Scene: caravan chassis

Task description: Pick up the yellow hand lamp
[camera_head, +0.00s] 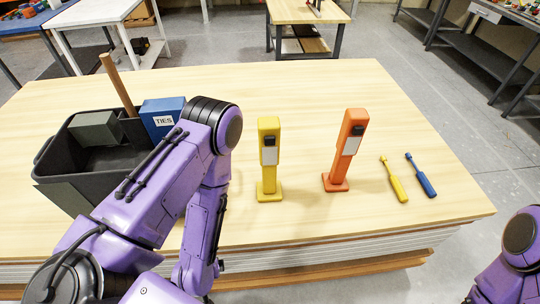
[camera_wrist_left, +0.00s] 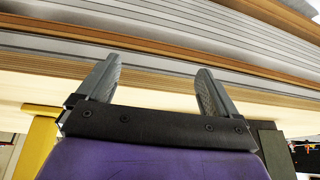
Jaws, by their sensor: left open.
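The yellow hand lamp (camera_head: 268,160) stands upright on its square base on the wooden tabletop, just right of my left arm in the head view. A yellow upright shape, likely the same lamp (camera_wrist_left: 36,145), shows at the left edge of the left wrist view. My left gripper (camera_wrist_left: 155,88) is open and empty, its two fingers pointing toward the layered front edge of the table stack. It is apart from the lamp. In the head view the left gripper is hidden low behind the arm. Only part of my right arm shows at the right edge; its gripper is out of view.
An orange hand lamp (camera_head: 347,150) stands right of the yellow one. A yellow screwdriver (camera_head: 394,180) and a blue one (camera_head: 421,176) lie farther right. A dark tote (camera_head: 60,168) with a blue TIES box (camera_head: 160,115) stands at left. The tabletop (camera_head: 300,85) behind the lamps is clear.

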